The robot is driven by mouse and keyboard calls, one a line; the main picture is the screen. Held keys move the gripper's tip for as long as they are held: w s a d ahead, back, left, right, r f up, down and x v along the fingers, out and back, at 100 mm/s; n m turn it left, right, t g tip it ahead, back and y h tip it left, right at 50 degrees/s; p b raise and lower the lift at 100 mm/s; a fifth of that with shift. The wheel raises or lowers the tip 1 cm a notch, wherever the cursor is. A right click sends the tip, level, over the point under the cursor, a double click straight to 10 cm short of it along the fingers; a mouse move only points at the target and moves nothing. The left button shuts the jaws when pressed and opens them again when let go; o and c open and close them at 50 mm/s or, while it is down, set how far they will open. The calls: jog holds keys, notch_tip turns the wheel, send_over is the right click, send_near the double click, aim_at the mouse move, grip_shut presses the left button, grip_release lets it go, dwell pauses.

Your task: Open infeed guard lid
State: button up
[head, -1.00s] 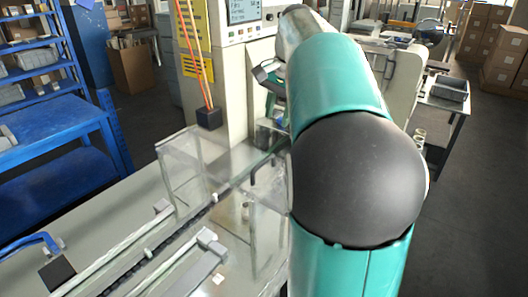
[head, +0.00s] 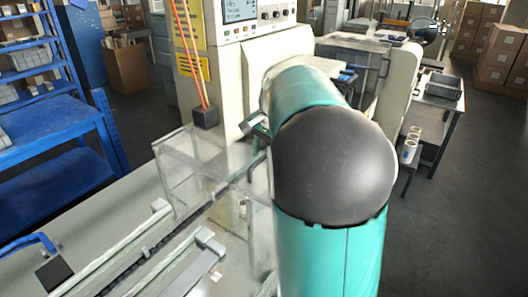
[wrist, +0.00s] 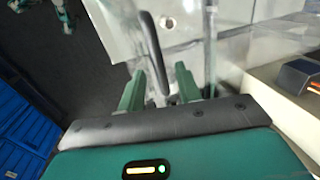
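The clear infeed guard lid (head: 190,150) is a see-through box-like cover over the infeed conveyor, in the middle of the head view. It looks lowered. A dark curved handle (wrist: 151,42) shows in the wrist view against the clear panel (wrist: 185,22). My gripper (wrist: 159,72) has its two green fingers apart, one on each side of the handle's near end. Gaps show beside the handle, so the fingers do not appear closed on it. In the head view my arm hides most of the gripper; only a small part shows beside the lid.
The wrapper's cream body with its control panel (head: 240,12) stands behind the lid. A black block (head: 205,117) with orange cables sits at the lid's far side. The conveyor (head: 150,250) runs toward the front left. Blue shelving (head: 50,130) stands left; floor is open at right.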

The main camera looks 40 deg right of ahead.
grip_shut()
jog(key=shift+w+r, duration=0.1)
jog(key=shift+r, duration=0.1)
